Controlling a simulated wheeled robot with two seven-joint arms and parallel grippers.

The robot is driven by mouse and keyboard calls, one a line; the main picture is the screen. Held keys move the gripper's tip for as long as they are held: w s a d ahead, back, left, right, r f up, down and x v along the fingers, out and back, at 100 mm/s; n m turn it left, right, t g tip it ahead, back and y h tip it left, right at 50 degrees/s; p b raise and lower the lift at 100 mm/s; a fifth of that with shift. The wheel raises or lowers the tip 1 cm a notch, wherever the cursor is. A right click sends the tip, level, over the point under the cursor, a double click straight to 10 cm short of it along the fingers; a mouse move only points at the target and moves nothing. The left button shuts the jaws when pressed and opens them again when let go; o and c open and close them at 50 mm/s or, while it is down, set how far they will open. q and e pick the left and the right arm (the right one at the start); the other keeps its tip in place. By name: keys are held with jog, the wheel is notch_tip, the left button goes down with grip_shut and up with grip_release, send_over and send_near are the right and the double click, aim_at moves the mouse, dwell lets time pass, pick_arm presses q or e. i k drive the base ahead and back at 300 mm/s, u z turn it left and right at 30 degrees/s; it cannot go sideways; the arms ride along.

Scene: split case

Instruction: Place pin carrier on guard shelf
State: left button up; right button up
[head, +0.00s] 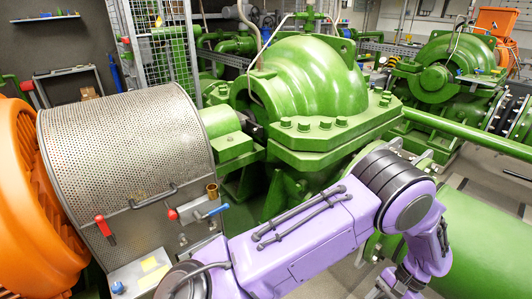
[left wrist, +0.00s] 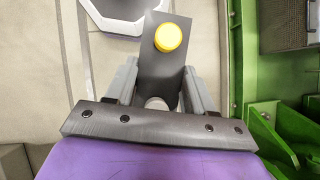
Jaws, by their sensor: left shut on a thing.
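The pin carrier, a dark grey flat bar with a yellow round cap (left wrist: 168,38), shows in the left wrist view. My left gripper (left wrist: 160,78) is shut on it, with a grey finger on each side. In the head view my purple left arm crosses the lower middle, and its wrist hangs at the bottom right; the carrier cannot be made out there. The guard is a perforated grey cover (head: 125,135) at the left. A grey metal shelf (head: 160,222) runs along its front, apart from my gripper. My right gripper is not in view.
On or by the guard shelf are a brass cylinder (head: 212,191), a blue-handled tool (head: 216,211) and a red handle (head: 104,229). A large green pump casing (head: 305,80) stands behind my arm. An orange motor (head: 35,190) is at the left. The wrist view shows floor below the carrier.

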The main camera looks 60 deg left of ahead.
aim_at(154, 278)
jog(key=u, duration=0.15)
jog(key=i, duration=0.7)
jog(key=u, duration=3.4)
